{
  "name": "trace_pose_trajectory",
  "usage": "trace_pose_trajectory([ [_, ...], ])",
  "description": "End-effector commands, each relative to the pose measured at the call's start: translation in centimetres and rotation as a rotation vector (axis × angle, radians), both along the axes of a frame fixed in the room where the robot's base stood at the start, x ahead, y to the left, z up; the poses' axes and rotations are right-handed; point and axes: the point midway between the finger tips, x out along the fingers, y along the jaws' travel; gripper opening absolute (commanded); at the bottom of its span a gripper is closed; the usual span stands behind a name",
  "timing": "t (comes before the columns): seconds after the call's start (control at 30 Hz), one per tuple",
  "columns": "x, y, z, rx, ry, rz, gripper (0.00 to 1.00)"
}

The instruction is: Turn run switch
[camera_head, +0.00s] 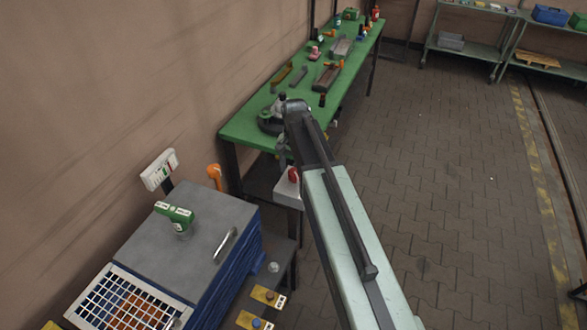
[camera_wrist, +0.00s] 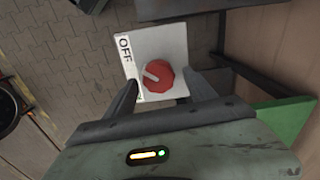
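The run switch is a red rotary knob (camera_wrist: 158,77) on a pale square plate (camera_wrist: 165,45) marked OFF, in the wrist view. A white mark on the knob points to the upper left, toward the OFF side of the plate. My gripper (camera_wrist: 162,79) is open, with one dark finger to each side of the knob. Gaps show between the fingers and the knob; I cannot tell how far it lies from the fingertips in depth. In the head view, the red knob (camera_head: 293,174) sits on a pale box (camera_head: 287,193), partly beside my arm, and my fingers are mostly hidden.
A green workbench (camera_head: 245,128) with tools stands behind. A blue-sided cabinet (camera_head: 240,262) with a grey top is at lower left, holding a green-and-white device (camera_head: 175,215) and a metal tool (camera_head: 225,245). The paved floor at right (camera_head: 450,190) is clear.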

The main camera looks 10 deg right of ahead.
Motion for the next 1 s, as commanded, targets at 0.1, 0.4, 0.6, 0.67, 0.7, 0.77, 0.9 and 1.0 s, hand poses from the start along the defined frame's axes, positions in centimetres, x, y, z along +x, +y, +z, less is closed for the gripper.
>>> trace_pose_trajectory([
  [0.1,-0.1,0.0,0.0,0.0,0.001,0.0,0.64],
  [0.4,-0.1,0.0,2.3,-0.001,0.003,0.0,0.64],
  [0.6,0.0,0.0,6.1,0.0,0.001,0.0,0.64],
  [0.67,0.0,0.0,7.1,0.0,0.001,0.0,0.64],
  [0.7,0.1,0.0,7.6,0.0,0.001,0.0,0.64],
  [0.77,0.1,0.0,8.0,0.0,0.001,0.0,0.64],
  [0.9,0.1,0.0,7.9,0.0,0.001,0.0,0.64],
  [1.0,0.1,0.0,7.8,0.0,0.001,0.0,0.64],
])
